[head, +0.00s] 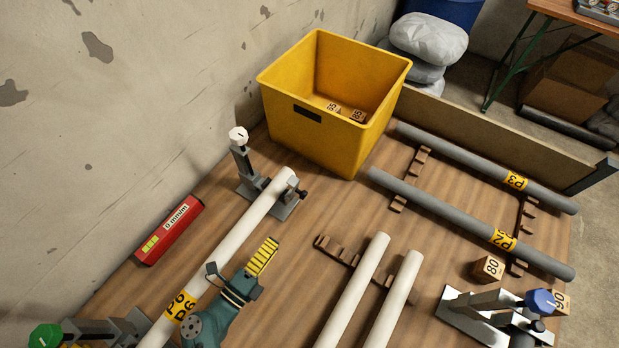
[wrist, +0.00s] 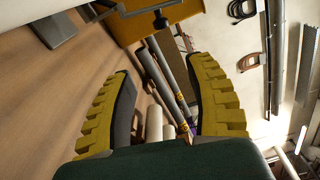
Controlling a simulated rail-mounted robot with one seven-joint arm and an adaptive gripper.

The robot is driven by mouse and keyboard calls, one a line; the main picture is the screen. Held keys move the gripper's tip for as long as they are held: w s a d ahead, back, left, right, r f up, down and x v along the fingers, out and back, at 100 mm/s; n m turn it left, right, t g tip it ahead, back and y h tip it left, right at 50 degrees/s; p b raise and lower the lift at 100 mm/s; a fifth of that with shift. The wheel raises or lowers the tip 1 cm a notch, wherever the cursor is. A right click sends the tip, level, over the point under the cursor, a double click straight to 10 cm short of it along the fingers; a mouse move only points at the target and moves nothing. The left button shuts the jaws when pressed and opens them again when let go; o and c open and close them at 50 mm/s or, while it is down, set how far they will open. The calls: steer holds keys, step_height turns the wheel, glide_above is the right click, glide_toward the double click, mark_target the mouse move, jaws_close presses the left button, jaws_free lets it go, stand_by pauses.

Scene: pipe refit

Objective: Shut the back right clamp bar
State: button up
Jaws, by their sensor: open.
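The clamp with the white knob (head: 238,134) stands at the back, by the wall. Its bar (head: 243,163) stands up, raised off its grey base (head: 284,207). The far end of a white pipe (head: 235,225) labelled P6 lies at this clamp. A second clamp with a blue knob (head: 539,301) is at the front right, its bar lying low. A green-knobbed clamp (head: 45,337) is partly cut off at the front left. My gripper (head: 262,256) is over the table just right of the white pipe, apart from the white-knobbed clamp. In the wrist view its yellow fingers (wrist: 162,68) are spread and empty.
A yellow bin (head: 325,130) stands just behind and right of the white-knobbed clamp. Grey pipes (head: 440,205) lie on wooden racks to the right, and two white pipes (head: 355,290) lie nearer. A red level (head: 170,230) lies near the wall.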

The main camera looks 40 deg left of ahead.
mark_target(304, 195)
steer(key=w+a+b, duration=0.1)
steer(key=w, duration=0.4)
steer(key=w+a+b, duration=0.1)
steer(key=w+a, duration=0.1)
steer(key=w, duration=0.4)
steer(key=w+a+b, duration=0.1)
steer(key=w+b, duration=0.1)
steer(key=w, duration=0.3)
steer(key=shift+w+a+r, duration=0.15)
steer(key=shift+r, duration=0.15)
jaws_close()
